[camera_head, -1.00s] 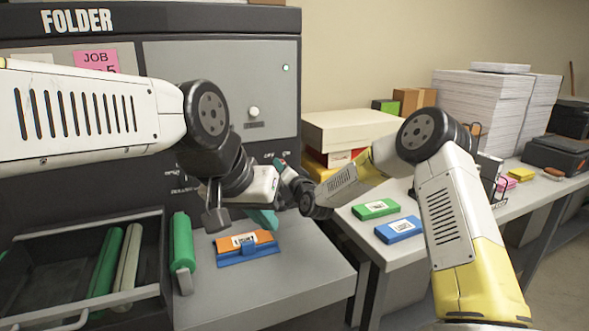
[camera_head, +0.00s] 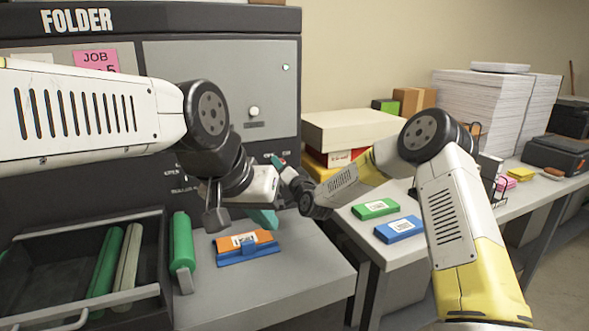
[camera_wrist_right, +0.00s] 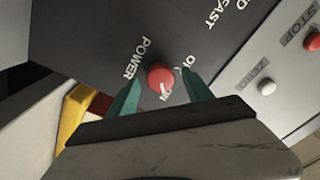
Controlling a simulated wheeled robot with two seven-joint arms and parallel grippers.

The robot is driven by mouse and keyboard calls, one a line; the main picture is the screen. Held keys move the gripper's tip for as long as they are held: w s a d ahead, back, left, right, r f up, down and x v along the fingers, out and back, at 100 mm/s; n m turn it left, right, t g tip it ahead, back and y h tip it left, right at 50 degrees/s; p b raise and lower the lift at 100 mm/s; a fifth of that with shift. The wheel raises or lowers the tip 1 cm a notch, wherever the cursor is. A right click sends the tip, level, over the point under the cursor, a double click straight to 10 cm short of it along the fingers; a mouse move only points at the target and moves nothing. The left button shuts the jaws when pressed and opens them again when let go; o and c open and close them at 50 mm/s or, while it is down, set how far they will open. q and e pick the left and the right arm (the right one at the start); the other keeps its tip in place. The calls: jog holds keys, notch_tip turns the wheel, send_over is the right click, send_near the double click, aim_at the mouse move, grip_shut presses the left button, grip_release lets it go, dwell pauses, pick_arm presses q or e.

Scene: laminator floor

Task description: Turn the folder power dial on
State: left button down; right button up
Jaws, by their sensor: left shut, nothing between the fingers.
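The red power dial (camera_wrist_right: 159,78) sits on the dark panel beside the word POWER in the right wrist view. A short pale mark shows on its lower part. Small lettering lies by it, partly hidden by a finger. My right gripper (camera_wrist_right: 160,80) is open, with one teal finger on each side of the dial and small gaps showing. In the head view the dial is hidden behind my arms. My left gripper (camera_head: 263,219) is shut and empty, above the grey shelf near the orange and blue piece.
The folder machine (camera_head: 180,25) stands at the left with an open drawer (camera_head: 85,306). The orange and blue piece (camera_head: 247,246) lies on the grey shelf (camera_head: 285,285). Green (camera_head: 375,209) and blue (camera_head: 399,229) boxes lie on the right table. A STOP button (camera_wrist_right: 313,42) shows at right.

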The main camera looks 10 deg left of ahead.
jog(key=v, duration=0.7)
jog(key=shift+s+d, duration=0.2)
jog(key=shift+s, duration=0.15)
